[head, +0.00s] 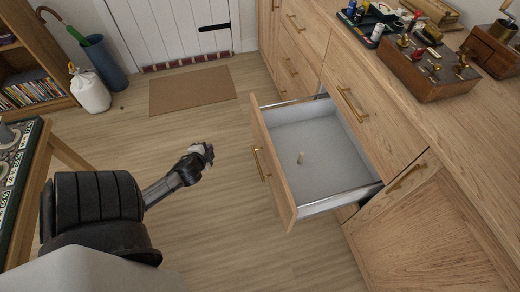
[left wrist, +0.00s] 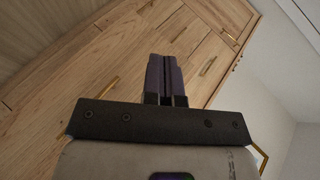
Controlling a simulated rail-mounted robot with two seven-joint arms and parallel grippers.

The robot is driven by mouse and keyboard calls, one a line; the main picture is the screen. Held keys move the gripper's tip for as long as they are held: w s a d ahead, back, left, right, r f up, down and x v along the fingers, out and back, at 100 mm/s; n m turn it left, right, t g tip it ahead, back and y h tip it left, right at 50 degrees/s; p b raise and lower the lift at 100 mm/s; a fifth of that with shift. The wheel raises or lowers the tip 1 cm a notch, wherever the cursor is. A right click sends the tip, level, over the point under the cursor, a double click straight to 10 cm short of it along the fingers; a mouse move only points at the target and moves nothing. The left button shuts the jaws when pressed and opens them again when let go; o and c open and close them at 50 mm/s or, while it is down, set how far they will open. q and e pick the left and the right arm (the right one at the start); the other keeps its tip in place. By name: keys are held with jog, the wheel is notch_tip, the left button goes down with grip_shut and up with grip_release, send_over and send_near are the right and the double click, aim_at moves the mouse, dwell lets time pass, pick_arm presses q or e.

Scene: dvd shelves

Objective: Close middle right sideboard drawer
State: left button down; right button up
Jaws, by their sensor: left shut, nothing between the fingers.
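The sideboard drawer (head: 330,181) stands pulled well out from the wooden sideboard (head: 385,118) in the head view. My right gripper is not in view.
Other closed drawers and a cupboard door (head: 435,225) flank the open drawer. Wooden boxes (head: 425,70) and a dark tray (head: 368,22) stand on the sideboard top. A doormat (head: 192,90), white jug (head: 90,90) and umbrella stand (head: 106,65) are farther back. A table (head: 30,190) edges the left.

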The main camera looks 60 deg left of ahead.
pick_arm(q)
jog(key=a+m+t, duration=0.1)
jog(key=m+t, duration=0.1)
jog(key=m+t+h, duration=0.8)
jog(key=m+h, duration=0.5)
jog(key=m, duration=0.1)
send_near(269, 149)
jog(key=b+x, duration=0.2)
jog(key=x, duration=0.4)
jog(key=shift+f, duration=0.1)
jog(key=shift+b+x, duration=0.4)
jog(key=shift+x, duration=0.35)
jog(key=shift+w, duration=0.1)
